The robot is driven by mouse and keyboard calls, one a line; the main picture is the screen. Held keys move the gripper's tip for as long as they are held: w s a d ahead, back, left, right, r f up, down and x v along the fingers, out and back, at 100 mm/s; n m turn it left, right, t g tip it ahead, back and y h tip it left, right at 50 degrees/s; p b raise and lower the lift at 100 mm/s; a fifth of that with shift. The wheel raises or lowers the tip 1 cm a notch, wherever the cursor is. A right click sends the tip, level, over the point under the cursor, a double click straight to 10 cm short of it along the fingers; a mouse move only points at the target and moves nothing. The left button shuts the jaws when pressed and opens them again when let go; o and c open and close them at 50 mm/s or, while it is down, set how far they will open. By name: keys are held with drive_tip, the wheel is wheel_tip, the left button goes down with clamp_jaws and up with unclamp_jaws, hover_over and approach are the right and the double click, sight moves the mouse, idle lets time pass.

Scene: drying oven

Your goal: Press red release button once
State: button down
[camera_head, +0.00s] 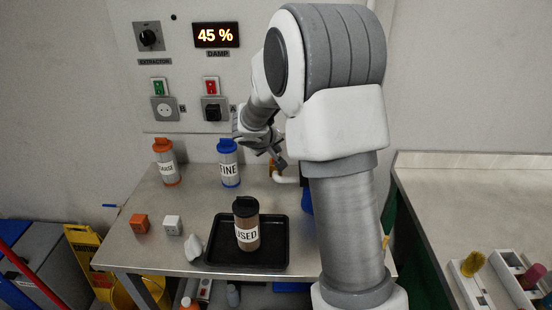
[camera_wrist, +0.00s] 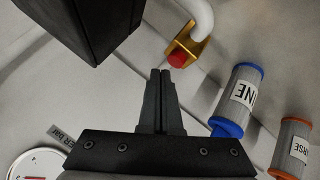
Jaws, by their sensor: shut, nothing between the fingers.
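A red button (camera_wrist: 176,60) sits on a gold fitting (camera_wrist: 187,47) at the end of a white pipe (camera_wrist: 199,16) in the wrist view. My gripper (camera_wrist: 162,74) is shut and empty, with its fingertips just short of the red button in the picture; I cannot tell whether they touch it. In the head view my gripper (camera_head: 279,158) hangs above the back of the table, close to the gold fitting (camera_head: 273,170), which is partly hidden by my arm. A red switch (camera_head: 211,86) is also on the wall panel.
A dark box (camera_wrist: 85,25) stands close to my fingers at upper left in the wrist view. Blue-capped (camera_head: 229,165) and orange-capped (camera_head: 166,162) canisters stand on the table. A black tray (camera_head: 222,252) holds a brown canister (camera_head: 246,224). A display (camera_head: 215,35) reads 45 %, DAMP.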

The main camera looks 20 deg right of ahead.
drive_tip(key=shift+f+b, duration=0.2)
drive_tip(key=shift+b, duration=0.1)
drive_tip(key=shift+f+b, duration=0.3)
drive_tip(key=shift+b, duration=0.25)
drive_tip(key=shift+f+b, duration=0.45)
drive_tip(key=shift+b, duration=0.3)
idle(0.7)
idle(0.4)
drive_tip(key=shift+r+p, duration=0.45)
drive_tip(key=shift+r, duration=0.45)
drive_tip(key=shift+r, duration=0.1)
wheel_tip(320, 180, up, 5)
drive_tip(key=p, duration=0.3)
idle(0.5)
